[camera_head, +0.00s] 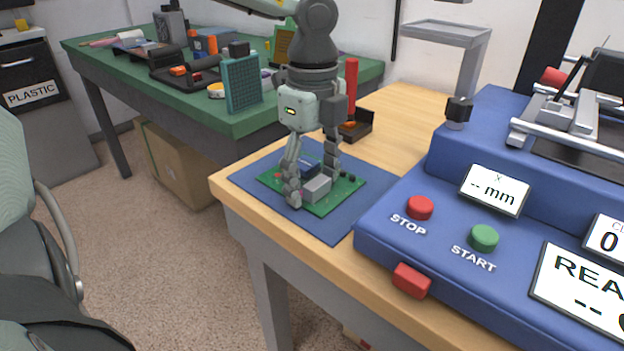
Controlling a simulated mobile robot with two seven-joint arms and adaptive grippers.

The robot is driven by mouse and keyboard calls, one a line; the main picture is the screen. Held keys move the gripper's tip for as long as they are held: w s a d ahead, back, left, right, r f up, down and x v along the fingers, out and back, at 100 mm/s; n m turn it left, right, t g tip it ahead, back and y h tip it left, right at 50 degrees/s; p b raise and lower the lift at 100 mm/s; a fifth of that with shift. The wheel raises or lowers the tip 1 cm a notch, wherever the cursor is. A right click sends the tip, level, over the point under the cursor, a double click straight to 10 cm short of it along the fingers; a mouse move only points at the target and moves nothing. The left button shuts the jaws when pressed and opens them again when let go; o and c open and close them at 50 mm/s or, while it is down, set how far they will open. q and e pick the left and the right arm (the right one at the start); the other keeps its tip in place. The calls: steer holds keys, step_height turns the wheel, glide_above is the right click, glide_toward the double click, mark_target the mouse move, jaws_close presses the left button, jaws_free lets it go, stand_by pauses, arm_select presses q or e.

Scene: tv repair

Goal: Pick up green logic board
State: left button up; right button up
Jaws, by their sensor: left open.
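The green logic board (345,188) lies flat on a dark blue mat (263,200) at the near left corner of the wooden table. It carries a grey block, a blue part and several small components. My left gripper (312,186) points down over the board, its fingers open and spread. One finger is over the board's near left part and the other is near its far side. The fingers hide part of the board, and I cannot tell whether they touch it. My right gripper is not in view.
A blue machine (400,240) with STOP and START buttons stands close to the right of the mat. A small dark tray (357,128) with a red-handled object sits behind it. A cluttered green bench (205,117) stands at the back left.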

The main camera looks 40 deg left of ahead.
arm_select(q)
steer(key=shift+c, duration=0.3)
steer(key=c, duration=1.2)
steer(key=shift+c, duration=0.2)
steer(key=shift+r, duration=0.2)
